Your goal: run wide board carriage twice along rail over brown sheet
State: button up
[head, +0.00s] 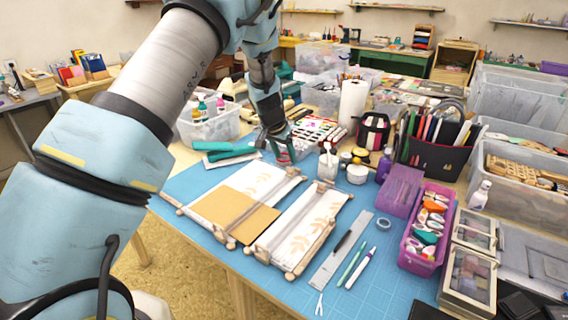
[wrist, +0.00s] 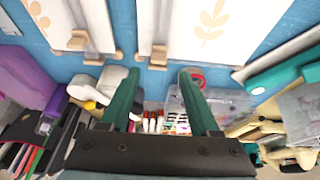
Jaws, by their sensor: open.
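Two white leaf-printed boards with wooden end pieces lie on the blue mat. The left, wider-looking board (head: 258,178) carries a brown sheet (head: 233,209) over its nearer part; a long rail strip runs along it. The right board (head: 318,208) is narrower and has no brown sheet. Small wooden pieces sit at the board ends; I cannot clearly tell which is the carriage. My gripper (head: 283,153) is open and empty beyond the far ends of the boards. In the wrist view my gripper (wrist: 158,88) has its fingers apart, with wooden end knobs (wrist: 158,56) ahead. The brown sheet is outside that view.
A green tool (head: 230,154) lies left of my gripper. A white cup with brushes (head: 328,162) stands to its right. A steel ruler (head: 340,252), pens and a purple bin (head: 428,228) lie right of the boards.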

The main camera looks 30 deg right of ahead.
aim_at(289, 174)
jog(key=shift+p+x, duration=0.65)
jog(key=shift+x, duration=2.35)
jog(key=shift+s+d, duration=0.1)
grip_shut()
